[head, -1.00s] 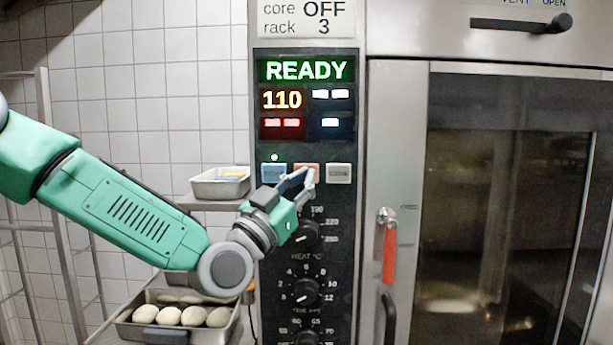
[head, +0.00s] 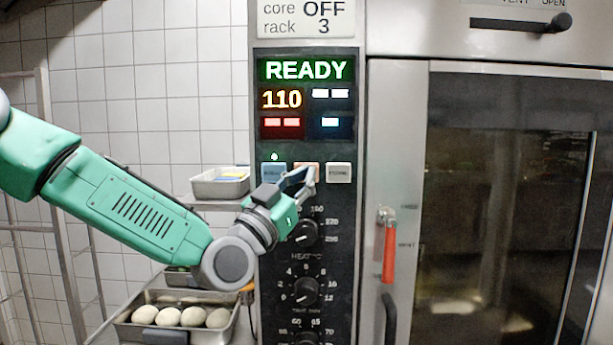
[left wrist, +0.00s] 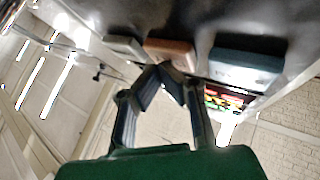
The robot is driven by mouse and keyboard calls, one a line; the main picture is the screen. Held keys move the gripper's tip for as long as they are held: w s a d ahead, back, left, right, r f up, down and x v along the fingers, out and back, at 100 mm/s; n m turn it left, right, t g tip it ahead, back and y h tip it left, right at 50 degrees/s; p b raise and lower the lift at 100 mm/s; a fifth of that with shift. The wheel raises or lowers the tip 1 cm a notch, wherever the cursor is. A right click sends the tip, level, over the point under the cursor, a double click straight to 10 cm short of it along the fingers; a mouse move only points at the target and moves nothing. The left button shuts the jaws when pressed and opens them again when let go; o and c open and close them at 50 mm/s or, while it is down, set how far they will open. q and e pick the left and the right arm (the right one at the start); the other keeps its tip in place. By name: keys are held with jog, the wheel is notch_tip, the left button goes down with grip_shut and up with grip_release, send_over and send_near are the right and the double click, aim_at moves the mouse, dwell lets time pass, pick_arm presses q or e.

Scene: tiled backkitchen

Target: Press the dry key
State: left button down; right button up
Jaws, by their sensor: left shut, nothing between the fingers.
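The oven's dark control panel (head: 345,260) has a row of three keys: a blue key (head: 273,171) on the left, an orange-brown key (head: 308,166) in the middle and a pale grey key (head: 339,172) on the right. Their lettering is too small to read, so I cannot tell which is the dry key. My left gripper (head: 303,178) is shut and empty, its tips in front of the orange-brown key and partly hiding it. In the left wrist view the fingertips (left wrist: 162,68) meet just below the orange-brown key (left wrist: 171,53); contact is unclear. My right gripper is not in view.
The display (head: 306,70) reads READY above 110. A small green light (head: 274,157) is lit above the blue key. Dark knobs (head: 305,292) sit below. The oven door (head: 510,200) has a red-handled latch (head: 389,250). A dough tray (head: 178,337) is lower left.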

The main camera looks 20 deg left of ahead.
pick_arm(q)
jog(key=shift+w, duration=0.15)
dwell(0.5)
jog(key=shift+s+d+b, duration=0.2)
jog(key=shift+s+b, duration=0.15)
jog(key=shift+s, duration=0.45)
jog(key=shift+s+d+b, duration=0.2)
jog(key=shift+s+d, duration=0.05)
jog(key=shift+s, duration=0.55)
jog(key=shift+s+d+b, duration=0.2)
jog(key=shift+s+d, duration=0.05)
jog(key=shift+s, duration=0.55)
jog(key=shift+s+d+b, duration=0.2)
jog(key=shift+s+d, duration=0.05)
jog(key=shift+s, duration=0.55)
